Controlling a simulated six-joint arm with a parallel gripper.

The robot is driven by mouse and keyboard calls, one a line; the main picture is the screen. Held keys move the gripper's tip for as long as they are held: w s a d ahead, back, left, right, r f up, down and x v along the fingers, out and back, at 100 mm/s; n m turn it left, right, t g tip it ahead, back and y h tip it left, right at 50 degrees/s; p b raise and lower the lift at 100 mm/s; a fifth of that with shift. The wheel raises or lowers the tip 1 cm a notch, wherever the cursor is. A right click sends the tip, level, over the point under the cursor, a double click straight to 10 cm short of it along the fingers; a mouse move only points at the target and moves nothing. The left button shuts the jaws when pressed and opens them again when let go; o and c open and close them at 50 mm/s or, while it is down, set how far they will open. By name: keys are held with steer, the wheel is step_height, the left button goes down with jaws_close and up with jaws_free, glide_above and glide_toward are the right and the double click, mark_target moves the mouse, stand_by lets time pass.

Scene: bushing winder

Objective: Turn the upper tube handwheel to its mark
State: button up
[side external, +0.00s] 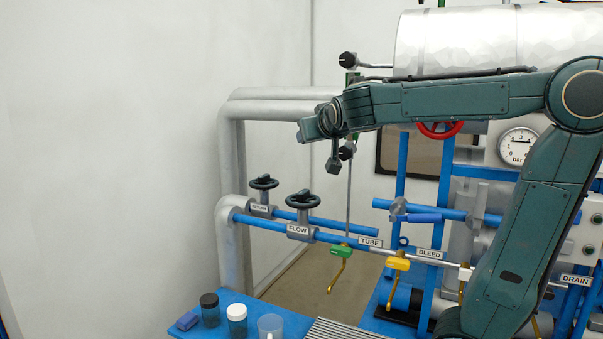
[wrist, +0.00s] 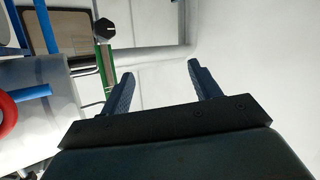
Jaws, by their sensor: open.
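A black knob-like handwheel (side external: 347,59) shows in the side external view, left of the big silver drum, at the top of a green fitting. I take it as the upper tube handwheel. A second black handwheel (side external: 346,152) shows lower, partly behind my arm. In the wrist view one black handwheel (wrist: 104,28) sits above a green fitting, left of the fingers; I cannot tell which of the two it is. My gripper (wrist: 160,75) is open and empty, apart from that handwheel. In the side external view its fingers are not distinct. No mark on the handwheel can be made out.
The silver drum (side external: 455,42) and a red handwheel (side external: 440,130) are close to my arm. Pale pipes (side external: 228,165) stand at the left. Free space lies left of my gripper.

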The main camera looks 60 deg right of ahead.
steer(key=d+r+m+g+h, duration=0.2)
steer(key=d+r+m+h, duration=0.1)
steer(key=d+r+h, duration=0.4)
steer(key=m+g+h, duration=0.2)
steer(key=g+h, duration=0.2)
glide_toward(346, 61)
steer(key=shift+a, duration=0.45)
steer(key=shift+d, duration=0.15)
steer(key=shift+x, duration=6.75)
steer(key=shift+s+f, duration=0.1)
steer(key=shift+c, duration=0.4)
steer(key=c, duration=0.9)
